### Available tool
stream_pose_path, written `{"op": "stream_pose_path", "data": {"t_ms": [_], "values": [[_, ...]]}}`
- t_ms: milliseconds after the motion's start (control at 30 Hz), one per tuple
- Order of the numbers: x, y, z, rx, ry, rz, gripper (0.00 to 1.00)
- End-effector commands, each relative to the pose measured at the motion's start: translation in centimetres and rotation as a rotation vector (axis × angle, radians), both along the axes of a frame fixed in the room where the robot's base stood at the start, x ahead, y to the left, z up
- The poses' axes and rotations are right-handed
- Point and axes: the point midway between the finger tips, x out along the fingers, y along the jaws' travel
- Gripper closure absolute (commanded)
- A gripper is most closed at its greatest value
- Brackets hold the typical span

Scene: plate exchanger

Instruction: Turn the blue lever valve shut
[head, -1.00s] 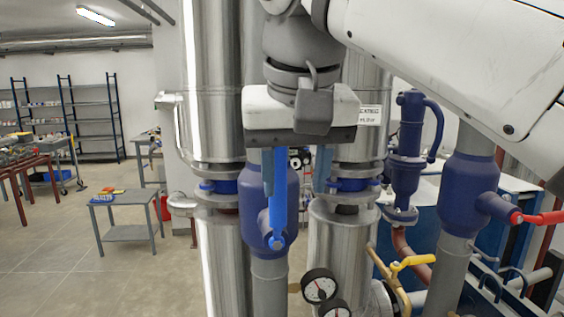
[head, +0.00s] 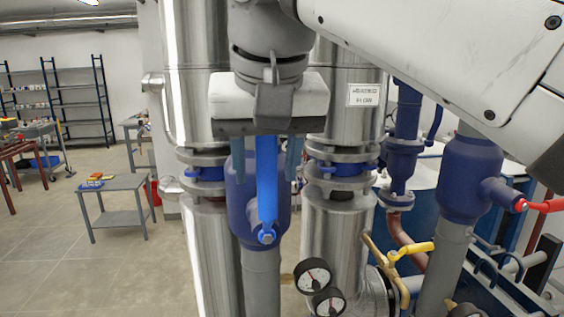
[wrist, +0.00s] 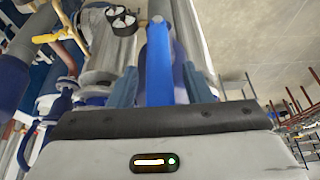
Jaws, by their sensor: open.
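The blue lever (head: 267,185) stands upright on the dark blue valve body (head: 238,205), with its pivot bolt at the lower end. The valve sits on a grey vertical pipe. My gripper (head: 267,177) is open, with its fingers pointing down on either side of the lever's upper part. In the wrist view the lever (wrist: 160,70) runs between the two open fingers (wrist: 159,78), with a visible gap on each side. The gripper body hides the lever's top end.
Metal columns (head: 335,235) stand close on both sides. Pressure gauges (head: 313,276) sit below right. A yellow-handled valve (head: 410,251) and a red-handled valve (head: 545,206) are farther right. A small grey table (head: 112,185) stands on open floor at the left.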

Motion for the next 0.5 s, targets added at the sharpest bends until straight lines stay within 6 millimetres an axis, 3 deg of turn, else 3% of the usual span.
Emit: {"op": "stream_pose_path", "data": {"t_ms": [267, 500], "values": [[0.05, 0.02, -0.15, 0.001, 0.0, 0.001, 0.55], [0.03, 0.05, -0.15, 0.001, 0.0, 0.001, 0.75]]}}
